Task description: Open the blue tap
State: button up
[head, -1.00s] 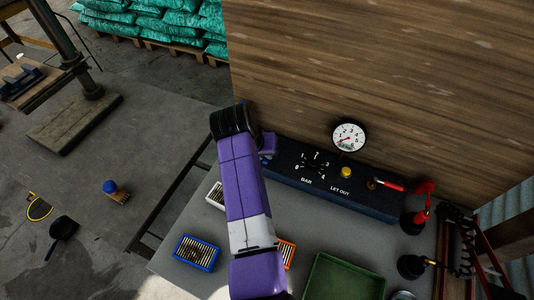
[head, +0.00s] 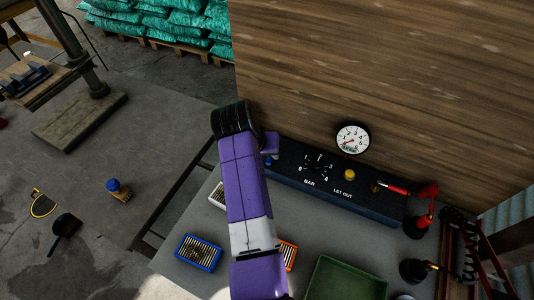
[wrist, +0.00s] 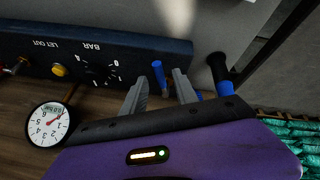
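In the wrist view, upside down, a small blue lever (wrist: 158,76) stands at the end of the dark control box (wrist: 110,42). My gripper (wrist: 158,88) is open, with one grey finger on each side of this lever. I cannot tell whether either finger touches it. A second blue handle with a black collar (wrist: 221,74) stands just right of the fingers. More blue shows partly behind the right finger. I cannot tell for sure which blue part is the tap's handle. In the head view my arm hides most of this end of the box; only a bit of blue (head: 268,161) shows.
The box (head: 330,187) carries a BAR dial (head: 316,166), a yellow button (head: 350,174) and a red-handled tap (head: 396,189). A round gauge (head: 352,138) stands above it, before a wooden wall. Battery-like trays, a blue one (head: 198,253) included, and a green tray (head: 346,279) lie on the bench.

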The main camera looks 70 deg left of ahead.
jog(key=v, duration=0.6)
jog(key=shift+r, duration=0.3)
jog(key=shift+s, duration=0.1)
